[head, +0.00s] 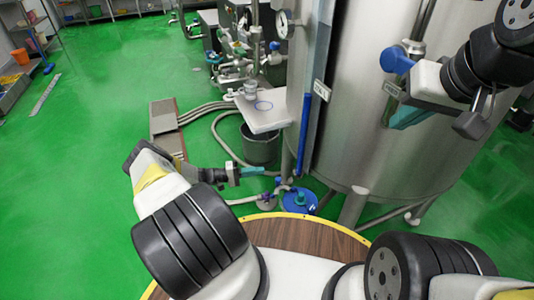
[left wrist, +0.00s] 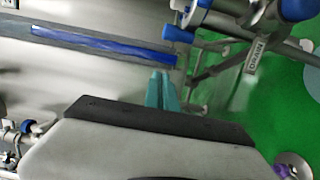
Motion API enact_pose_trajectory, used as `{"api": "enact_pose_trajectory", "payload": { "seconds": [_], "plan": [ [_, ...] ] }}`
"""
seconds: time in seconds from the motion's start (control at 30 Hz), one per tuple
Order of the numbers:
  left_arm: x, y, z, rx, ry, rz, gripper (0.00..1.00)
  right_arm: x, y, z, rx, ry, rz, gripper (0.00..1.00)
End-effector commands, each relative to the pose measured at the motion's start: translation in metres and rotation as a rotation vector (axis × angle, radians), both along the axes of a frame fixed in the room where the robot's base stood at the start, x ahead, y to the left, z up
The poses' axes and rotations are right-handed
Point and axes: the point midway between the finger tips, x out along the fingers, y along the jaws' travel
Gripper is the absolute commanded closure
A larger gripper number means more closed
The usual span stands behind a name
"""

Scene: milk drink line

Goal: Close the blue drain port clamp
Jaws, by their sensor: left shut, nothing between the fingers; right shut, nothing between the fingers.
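My left gripper (head: 233,175) is low beside the tank in the head view. Its teal fingers (left wrist: 162,91) are shut and empty in the left wrist view. A small blue lever-like piece (left wrist: 178,34) on the pipework lies just beyond the fingertips, apart from them; it looks like the drain port clamp, but its position is hard to judge. A tag reading DRAIN (left wrist: 257,55) hangs beside it. In the head view, small blue fittings (head: 278,181) sit low on the pipes right of this gripper. My right gripper (head: 410,116) is shut and empty before the tank's upper wall.
The steel tank (head: 360,120) fills the right side, with a blue vertical strip (head: 305,125) on its wall. A pale shelf (head: 270,117) juts out above a dark bucket (head: 259,148). Hoses (head: 215,122) run over the floor.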

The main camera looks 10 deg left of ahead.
Motion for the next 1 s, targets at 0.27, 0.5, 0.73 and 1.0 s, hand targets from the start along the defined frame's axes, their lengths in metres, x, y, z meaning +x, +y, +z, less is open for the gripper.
{"api": "enact_pose_trajectory", "payload": {
  "seconds": [0.27,0.5,0.73,1.0],
  "plan": [
    [0.023,-0.058,0.000,-0.001,0.001,-0.004,1.00,0.000,0.000,0.000,0.000,0.000,0.000,1.00],
    [0.001,-0.067,0.000,0.000,0.003,0.001,1.00,0.000,0.000,0.000,0.000,0.000,0.000,1.00],
    [-0.013,-0.068,0.000,0.001,0.000,-0.001,1.00,0.000,0.000,0.000,0.000,0.000,0.000,1.00],
    [-0.013,-0.068,0.000,0.001,0.000,-0.001,1.00,0.000,0.000,0.000,0.000,0.000,0.000,1.00]
  ]
}}
